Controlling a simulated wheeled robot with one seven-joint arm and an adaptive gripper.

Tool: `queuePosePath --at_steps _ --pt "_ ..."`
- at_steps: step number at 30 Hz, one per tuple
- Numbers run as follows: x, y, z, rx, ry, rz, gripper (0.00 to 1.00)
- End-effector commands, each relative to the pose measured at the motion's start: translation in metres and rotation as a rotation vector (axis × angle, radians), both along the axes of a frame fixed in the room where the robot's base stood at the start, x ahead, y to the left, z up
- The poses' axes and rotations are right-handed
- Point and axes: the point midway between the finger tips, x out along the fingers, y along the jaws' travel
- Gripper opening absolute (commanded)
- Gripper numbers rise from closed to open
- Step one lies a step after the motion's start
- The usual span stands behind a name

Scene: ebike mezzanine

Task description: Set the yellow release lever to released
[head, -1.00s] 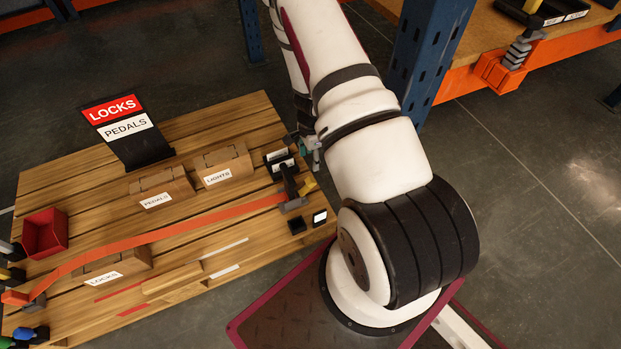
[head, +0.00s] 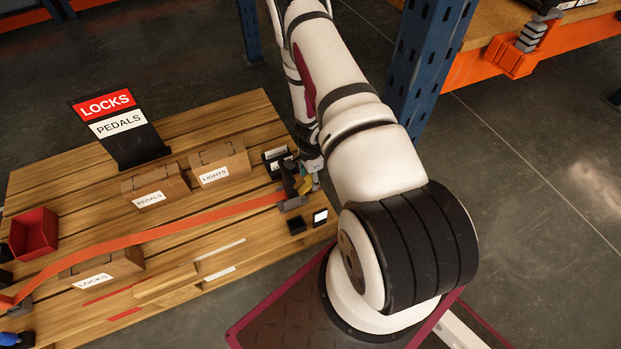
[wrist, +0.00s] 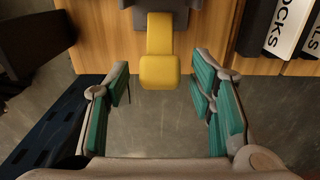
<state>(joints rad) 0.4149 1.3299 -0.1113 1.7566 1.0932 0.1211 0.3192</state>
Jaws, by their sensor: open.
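The yellow release lever (wrist: 160,65) shows in the wrist view at top centre, reaching from a dark bracket (wrist: 175,14) toward my gripper. My gripper (wrist: 162,95) is open, with one teal-padded finger on each side of the lever's end. Gaps show on both sides of the lever, and neither finger visibly touches it. In the head view my gripper (head: 311,175) is at the right end of the orange strap (head: 190,220), beside the lever's dark bracket (head: 291,203). The lever is mostly covered there by the gripper.
Cardboard boxes marked PEDALS (head: 155,186), LIGHTS (head: 219,164) and LOCKS (head: 101,268) stand on the wooden pallet (head: 235,118). A LOCKS/PEDALS sign (head: 120,130) and a red bin (head: 34,233) stand at left. A blue rack post (head: 428,55) rises right of my arm.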

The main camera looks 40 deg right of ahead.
Motion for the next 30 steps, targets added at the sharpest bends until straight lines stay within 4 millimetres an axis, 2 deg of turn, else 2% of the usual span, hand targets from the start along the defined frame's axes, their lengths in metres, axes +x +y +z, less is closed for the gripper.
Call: queuePosePath --at_steps 6,12,13,17,22,28,29,30 --pt "0.0 0.0 0.0 0.0 0.0 0.0 0.48" --pt "0.0 0.0 0.0 0.0 0.0 0.0 0.02" --pt "0.0 0.0 0.0 0.0 0.0 0.0 0.0" --pt "0.0 0.001 0.0 0.001 0.0 0.001 0.0" --pt "0.004 0.013 0.005 0.005 0.001 0.003 0.0" --pt "0.004 0.015 0.005 0.009 -0.001 0.002 0.0" --pt "0.004 0.015 0.005 0.009 -0.001 0.002 0.36" --pt "0.004 0.015 0.004 0.009 -0.001 0.003 0.45"
